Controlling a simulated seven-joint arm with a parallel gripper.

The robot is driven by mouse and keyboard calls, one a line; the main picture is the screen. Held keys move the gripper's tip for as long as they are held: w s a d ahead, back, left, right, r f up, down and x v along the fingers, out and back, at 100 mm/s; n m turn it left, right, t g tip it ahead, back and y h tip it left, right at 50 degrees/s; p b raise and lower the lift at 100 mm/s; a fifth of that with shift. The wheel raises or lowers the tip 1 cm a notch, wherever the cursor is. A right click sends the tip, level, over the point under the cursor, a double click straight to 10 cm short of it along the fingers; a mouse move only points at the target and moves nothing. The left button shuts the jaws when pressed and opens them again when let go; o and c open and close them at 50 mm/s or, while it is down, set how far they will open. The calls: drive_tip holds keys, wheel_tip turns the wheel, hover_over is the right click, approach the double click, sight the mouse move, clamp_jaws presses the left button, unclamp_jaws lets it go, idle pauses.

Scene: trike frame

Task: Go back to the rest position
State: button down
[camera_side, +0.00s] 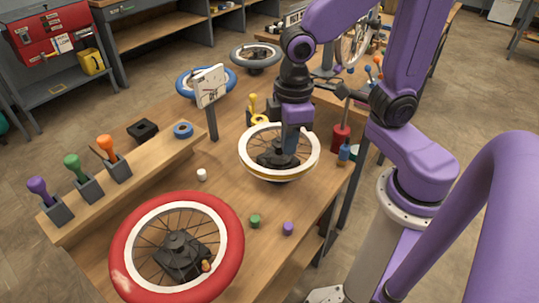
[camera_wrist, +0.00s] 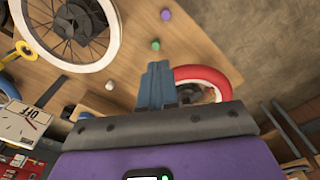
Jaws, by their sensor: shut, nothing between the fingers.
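My gripper (camera_side: 290,151) points down over the white-rimmed wheel (camera_side: 246,149) in the side view. Its blue fingers are together with nothing between them. In the wrist view the closed fingers (camera_wrist: 157,74) show at the middle, and the white-rimmed wheel (camera_wrist: 107,52) lies at the upper left, apart from them in the picture. The wheel sits on a dark hub stand on the wooden bench (camera_side: 215,173). In the side view I cannot tell how far the fingertips are above the hub, as the arm covers part of it.
A red-tyred wheel (camera_side: 228,222) lies at the front. A green cap (camera_side: 254,220), a purple cap (camera_side: 288,228) and a white cap (camera_side: 201,174) stand on the bench. Screwdrivers (camera_side: 73,168) line the left shelf. A panel on a post (camera_side: 210,86) and a red bottle (camera_side: 340,138) rise nearby.

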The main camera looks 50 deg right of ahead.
drive_tip(key=s+d+r+n, duration=0.1)
drive_tip(key=s+d, duration=0.3)
drive_tip(key=s, duration=0.5)
drive_tip(key=shift+s+d+r+n, duration=0.15)
drive_tip(key=shift+s+d+n, duration=0.1)
drive_tip(key=shift+n, duration=0.45)
idle(0.4)
drive_tip(key=w+a+f+m, duration=0.2)
drive_tip(key=w+a+m, duration=0.1)
drive_tip(key=w, duration=0.5)
drive_tip(key=w+a+f+m, duration=0.2)
drive_tip(key=w+m, duration=0.1)
drive_tip(key=w, duration=0.6)
drive_tip(key=w+d+f+m, duration=0.25)
drive_tip(key=w+f, duration=0.25)
drive_tip(key=w, duration=0.3)
drive_tip(key=w+d+f+m, duration=0.2)
drive_tip(key=w+f+m, duration=0.25)
drive_tip(key=w, duration=0.25)
wheel_tip(320, 180, down, 8)
drive_tip(key=shift+w+d+f, duration=0.15)
drive_tip(key=shift+d+f, duration=0.05)
drive_tip(key=shift+f, duration=0.05)
drive_tip(key=shift+s+d, duration=0.3)
drive_tip(key=shift+d, duration=0.2)
idle(0.8)
drive_tip(key=shift+a, duration=0.1)
